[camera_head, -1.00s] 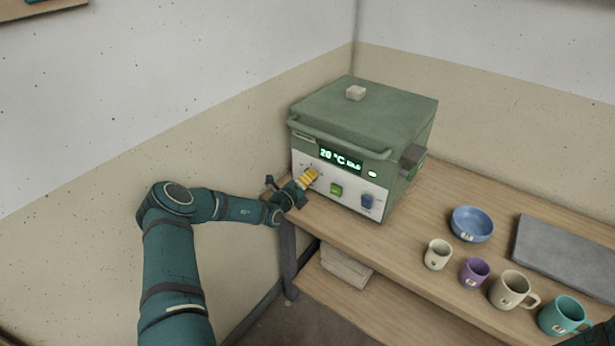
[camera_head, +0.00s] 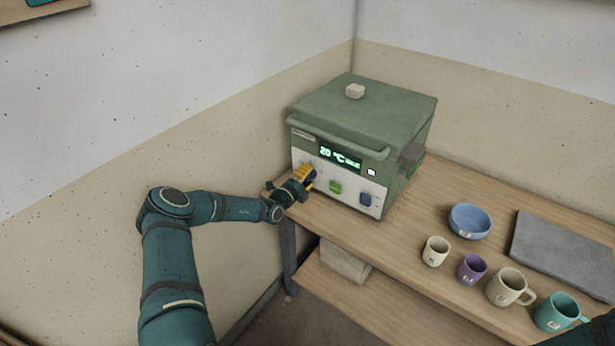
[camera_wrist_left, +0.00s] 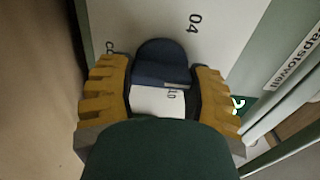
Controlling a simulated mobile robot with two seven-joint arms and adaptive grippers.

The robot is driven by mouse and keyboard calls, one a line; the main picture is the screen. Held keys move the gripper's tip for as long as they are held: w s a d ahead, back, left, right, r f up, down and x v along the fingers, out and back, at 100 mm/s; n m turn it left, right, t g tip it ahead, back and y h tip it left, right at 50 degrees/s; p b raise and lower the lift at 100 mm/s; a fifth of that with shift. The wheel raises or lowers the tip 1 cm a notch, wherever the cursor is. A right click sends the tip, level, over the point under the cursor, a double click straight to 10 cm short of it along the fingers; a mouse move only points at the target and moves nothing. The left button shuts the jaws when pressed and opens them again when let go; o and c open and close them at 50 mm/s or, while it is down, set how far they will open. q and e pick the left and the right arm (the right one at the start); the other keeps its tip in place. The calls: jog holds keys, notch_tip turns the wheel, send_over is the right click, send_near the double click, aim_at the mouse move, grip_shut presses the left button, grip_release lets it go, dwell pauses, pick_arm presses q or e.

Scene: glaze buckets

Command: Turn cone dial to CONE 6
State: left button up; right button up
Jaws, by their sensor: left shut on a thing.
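The cone dial is a dark blue knob (camera_wrist_left: 160,62) on the white front panel of the green kiln (camera_head: 365,115). My left gripper (camera_head: 307,175) is at the left end of that panel. In the left wrist view its yellow ridged fingers (camera_wrist_left: 164,92) are closed on the two sides of the dial. The markings "04" and "10" show on the panel around the dial, and part of a "CO" label shows at the left. The CONE 6 mark is not visible. The kiln's display (camera_head: 340,158) reads 20 °C with small unclear text.
A blue bowl (camera_head: 470,222), several mugs and a grey slab (camera_head: 567,250) stand on the wooden table (camera_head: 400,245). A wall is close on the left.

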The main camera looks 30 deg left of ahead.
pick_arm(q)
jog(key=shift+f, duration=0.1)
jog(key=o, duration=1.2)
jog(key=shift+s, duration=0.15)
jog(key=s, duration=1.1)
jog(key=shift+s+a, duration=0.4)
jog(key=shift+a, duration=0.05)
